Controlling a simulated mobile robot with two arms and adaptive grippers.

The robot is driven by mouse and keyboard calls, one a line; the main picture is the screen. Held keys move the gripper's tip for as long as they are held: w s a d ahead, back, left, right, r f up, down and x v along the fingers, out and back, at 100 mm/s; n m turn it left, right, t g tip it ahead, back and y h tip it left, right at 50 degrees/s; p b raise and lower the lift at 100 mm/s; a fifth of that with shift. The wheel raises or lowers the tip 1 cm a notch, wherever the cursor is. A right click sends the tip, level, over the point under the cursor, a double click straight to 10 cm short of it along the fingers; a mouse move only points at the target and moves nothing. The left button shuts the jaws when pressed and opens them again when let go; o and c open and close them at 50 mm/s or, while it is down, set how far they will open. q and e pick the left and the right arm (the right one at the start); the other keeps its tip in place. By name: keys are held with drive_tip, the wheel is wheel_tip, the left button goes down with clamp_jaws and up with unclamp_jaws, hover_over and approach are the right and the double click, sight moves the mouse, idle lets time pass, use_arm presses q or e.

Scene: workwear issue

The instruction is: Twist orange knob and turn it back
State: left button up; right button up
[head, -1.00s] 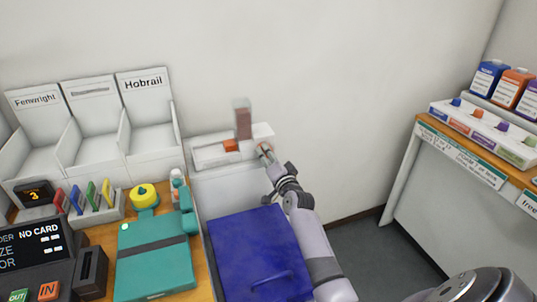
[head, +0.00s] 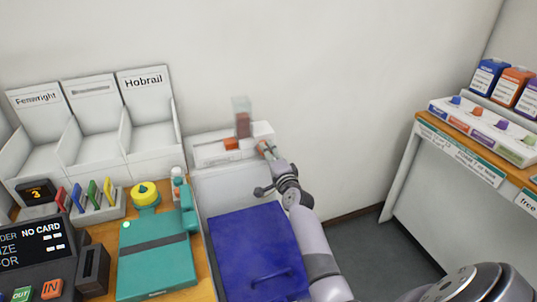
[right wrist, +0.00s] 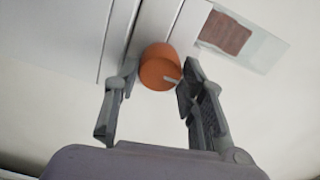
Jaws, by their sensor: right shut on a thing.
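My left gripper is not in view.
A blue lidded bin (head: 255,250) stands below the unit. A teal device (head: 155,265), a yellow-topped pot (head: 144,193) and a card reader (head: 30,240) are on the left desk. A shelf with coloured boxes (head: 490,76) is at right.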

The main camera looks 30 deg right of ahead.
drive_tip(key=o, duration=1.2)
drive_tip(key=shift+c, duration=0.2)
